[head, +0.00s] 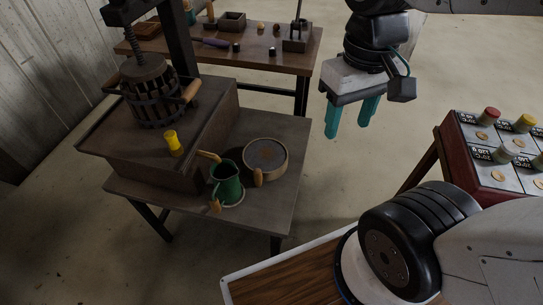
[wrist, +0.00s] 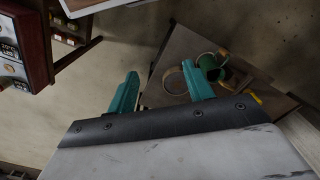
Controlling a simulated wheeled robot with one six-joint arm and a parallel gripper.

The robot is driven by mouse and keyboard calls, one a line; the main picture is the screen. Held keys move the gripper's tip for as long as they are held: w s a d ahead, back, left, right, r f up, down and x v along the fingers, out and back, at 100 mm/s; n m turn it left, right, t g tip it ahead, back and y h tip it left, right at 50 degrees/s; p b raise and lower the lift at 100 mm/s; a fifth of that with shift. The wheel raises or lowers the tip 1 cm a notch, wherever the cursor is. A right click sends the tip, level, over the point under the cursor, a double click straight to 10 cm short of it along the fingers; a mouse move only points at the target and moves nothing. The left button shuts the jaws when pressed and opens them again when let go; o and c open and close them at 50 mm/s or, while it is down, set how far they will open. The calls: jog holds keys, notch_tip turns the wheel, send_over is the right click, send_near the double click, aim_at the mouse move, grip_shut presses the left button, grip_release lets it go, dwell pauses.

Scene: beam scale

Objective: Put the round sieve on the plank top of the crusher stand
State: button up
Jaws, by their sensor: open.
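The round sieve (head: 265,156), a shallow ring with a wooden handle, lies on the grey table (head: 290,195). In the wrist view the sieve (wrist: 175,81) shows near the right finger. My gripper (head: 349,120) is open and empty, in the air right of the sieve and well apart from it; its teal fingers also show in the wrist view (wrist: 160,82). A slatted barrel press (head: 152,92) stands on a brown wooden box top (head: 215,103) at the left. I cannot tell for certain which surface is the crusher stand's plank top.
A green jug (head: 227,182) stands close left of the sieve. A yellow object (head: 173,142) stands on the brown box's edge. The back table (head: 260,70) holds small trays and tools. A red-sided rack (head: 460,165) with coloured-topped jars is at right. Open floor lies between.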

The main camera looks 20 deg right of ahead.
jog(key=w+a+f+n+g, duration=0.2)
jog(key=w+a+f+g, duration=0.1)
jog(key=w+f, duration=0.8)
jog(key=n+t, duration=0.3)
jog(key=n, duration=0.1)
send_over(258, 171)
jog(key=f, duration=2.1)
jog(key=shift+s+d, duration=0.15)
jog(key=shift+d, duration=0.05)
jog(key=shift+w+a, duration=0.1)
jog(key=shift+w, duration=0.2)
jog(key=shift+w+f, duration=0.15)
jog(key=shift+f, duration=0.2)
jog(key=f, duration=0.7)
jog(key=shift+s, duration=0.4)
grip_shut()
